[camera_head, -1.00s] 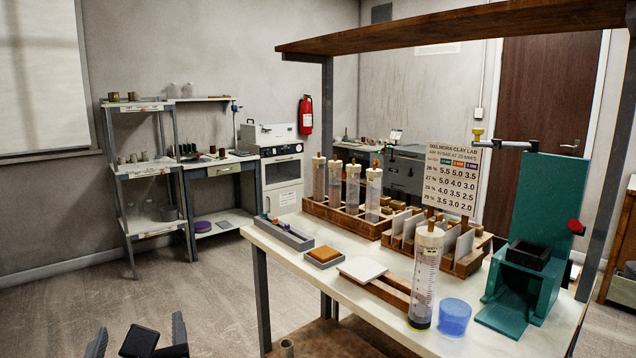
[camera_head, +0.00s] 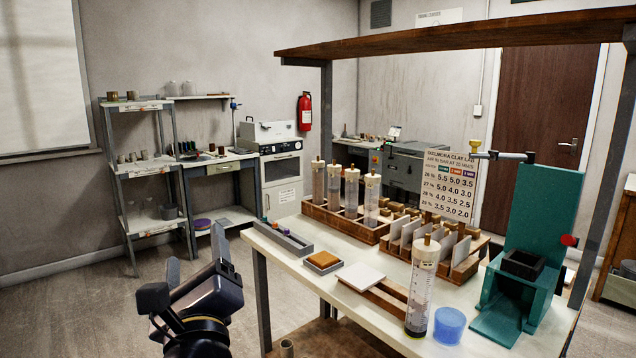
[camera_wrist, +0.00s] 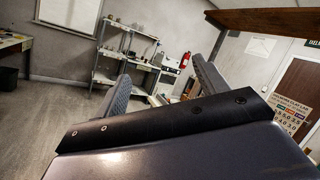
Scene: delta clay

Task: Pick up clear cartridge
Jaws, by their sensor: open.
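A tall clear cartridge (camera_head: 421,288) with a cream cap and dark contents at its bottom stands upright near the front of the table (camera_head: 345,334). Several similar clear cartridges (camera_head: 351,192) with cream caps stand in a wooden rack (camera_head: 338,225) at the table's back. My gripper (camera_head: 196,258) is open and empty, left of the table and apart from every cartridge. Its two fingers also show in the wrist view (camera_wrist: 165,84), spread apart with nothing between them. No cartridge is clearly seen in the wrist view.
A blue cup (camera_head: 449,325) stands just right of the front cartridge, and a teal press (camera_head: 540,235) is farther right. A wooden holder with upright plates (camera_head: 462,255) is behind it. A wooden overhead shelf (camera_head: 450,36) spans above the table. Floor at left is clear.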

